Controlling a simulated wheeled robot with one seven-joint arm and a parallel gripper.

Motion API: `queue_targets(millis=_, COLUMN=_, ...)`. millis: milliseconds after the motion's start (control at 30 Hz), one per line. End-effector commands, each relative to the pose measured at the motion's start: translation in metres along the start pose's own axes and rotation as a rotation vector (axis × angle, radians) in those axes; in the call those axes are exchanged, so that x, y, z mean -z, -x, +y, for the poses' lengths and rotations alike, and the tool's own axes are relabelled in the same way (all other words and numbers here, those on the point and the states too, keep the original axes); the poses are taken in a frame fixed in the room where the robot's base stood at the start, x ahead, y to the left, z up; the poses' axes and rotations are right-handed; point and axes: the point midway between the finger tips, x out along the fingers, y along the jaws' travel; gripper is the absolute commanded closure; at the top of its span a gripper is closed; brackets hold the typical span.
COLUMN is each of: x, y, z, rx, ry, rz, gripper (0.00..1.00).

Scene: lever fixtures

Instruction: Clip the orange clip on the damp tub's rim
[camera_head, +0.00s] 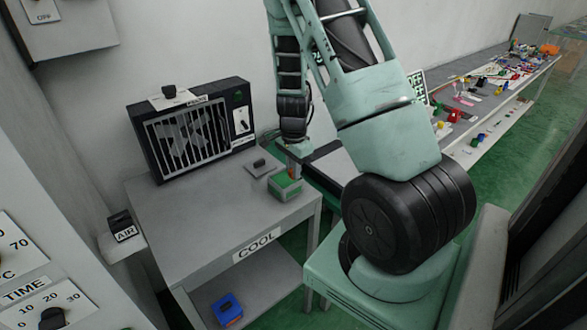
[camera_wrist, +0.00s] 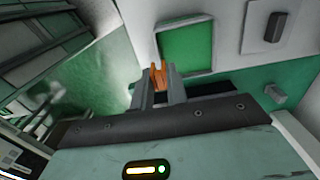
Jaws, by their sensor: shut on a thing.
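A small pale tub (camera_head: 286,194) with a green inside stands near the right front edge of the grey table. In the wrist view the tub's pale rim (camera_wrist: 211,46) frames the green square. My gripper (camera_head: 293,172) points down at the tub's back edge. In the wrist view my gripper (camera_wrist: 159,86) is shut on the orange clip (camera_wrist: 157,74). The clip's tip sits beside the tub's lower left corner in that view. I cannot tell whether the clip touches the rim. No label marking the tub as damp is readable.
A grey lid with a dark knob (camera_head: 260,166) lies left of the tub. A caged fan (camera_head: 190,132) stands at the table's back. A blue box (camera_head: 228,309) sits on the lower shelf. The table's front left (camera_head: 195,219) is clear.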

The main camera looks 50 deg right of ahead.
Motion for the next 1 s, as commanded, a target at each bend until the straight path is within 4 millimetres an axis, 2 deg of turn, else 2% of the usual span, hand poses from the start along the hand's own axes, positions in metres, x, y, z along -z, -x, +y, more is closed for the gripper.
queue_targets(millis=600, x=0.000, y=-0.015, z=0.000, rx=0.000, ry=0.000, rz=0.000, gripper=1.00)
queue_targets(millis=1000, x=0.000, y=-0.016, z=0.000, rx=0.000, ry=0.000, rz=0.000, gripper=1.00)
